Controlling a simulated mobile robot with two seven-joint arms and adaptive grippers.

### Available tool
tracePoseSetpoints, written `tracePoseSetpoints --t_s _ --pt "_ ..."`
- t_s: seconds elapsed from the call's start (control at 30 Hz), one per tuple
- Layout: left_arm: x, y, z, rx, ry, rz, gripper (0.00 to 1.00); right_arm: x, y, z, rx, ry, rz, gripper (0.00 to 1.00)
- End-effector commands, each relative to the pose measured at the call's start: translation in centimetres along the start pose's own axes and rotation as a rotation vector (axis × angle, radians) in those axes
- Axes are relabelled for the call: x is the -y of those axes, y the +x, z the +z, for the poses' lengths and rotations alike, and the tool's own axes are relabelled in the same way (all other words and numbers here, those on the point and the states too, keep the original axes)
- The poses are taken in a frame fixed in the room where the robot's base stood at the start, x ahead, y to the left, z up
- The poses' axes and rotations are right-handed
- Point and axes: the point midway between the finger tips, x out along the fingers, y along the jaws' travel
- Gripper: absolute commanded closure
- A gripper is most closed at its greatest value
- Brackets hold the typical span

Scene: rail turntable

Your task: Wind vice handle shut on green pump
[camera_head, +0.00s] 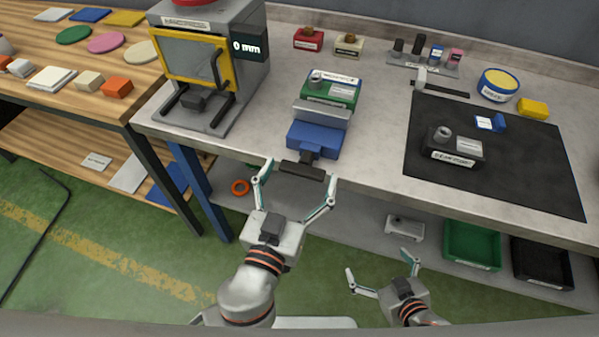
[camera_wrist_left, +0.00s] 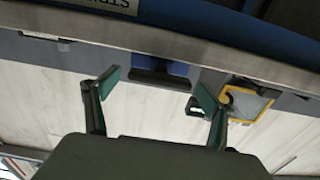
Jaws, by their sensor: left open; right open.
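The blue vice (camera_head: 317,138) sits at the bench's front edge. The green pump (camera_head: 318,89), with a white label, lies behind its grey jaw plate (camera_head: 321,110); I cannot tell whether the plate touches it. The black vice handle (camera_head: 303,171) sticks out in front of the bench, its bar lying across. My left gripper (camera_head: 300,173) is open, with a fingertip near each end of the bar; contact is unclear. In the left wrist view, the dark handle (camera_wrist_left: 160,79) shows between the open fingers (camera_wrist_left: 156,84). My right gripper (camera_head: 379,262) is open and empty, low before the bench.
A press with a yellow-framed door (camera_head: 196,61) stands left of the vice. A black mat (camera_head: 535,155) with a dark pump (camera_head: 455,150) lies to the right. Green (camera_head: 473,246) and black (camera_head: 541,261) bins sit on the lower shelf. Bench space beside the vice is clear.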

Motion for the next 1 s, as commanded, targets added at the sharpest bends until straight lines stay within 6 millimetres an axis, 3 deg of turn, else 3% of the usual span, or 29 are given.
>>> tracePoseSetpoints --t_s 0.17,0.3,0.33,0.67,1.0 --pt "0.00 0.00 0.04 0.000 0.000 0.000 0.17 -0.03 0.00 0.06 0.001 -0.001 0.001 0.00" --pt "0.00 -0.01 0.04 0.000 0.001 0.000 0.50 -0.06 -0.02 0.00 0.000 -0.001 0.001 0.00" --pt "0.00 -0.01 0.03 0.000 0.001 0.000 0.55 -0.07 -0.02 -0.03 0.000 -0.001 0.001 0.00" --pt "0.00 -0.02 0.01 0.000 0.026 0.000 0.55 -0.17 -0.10 -0.39 -0.006 -0.002 0.002 0.00" --pt "-0.02 -0.01 -0.04 0.000 0.225 -0.002 0.55 -0.22 -0.19 -0.51 -0.006 -0.002 0.003 0.00"
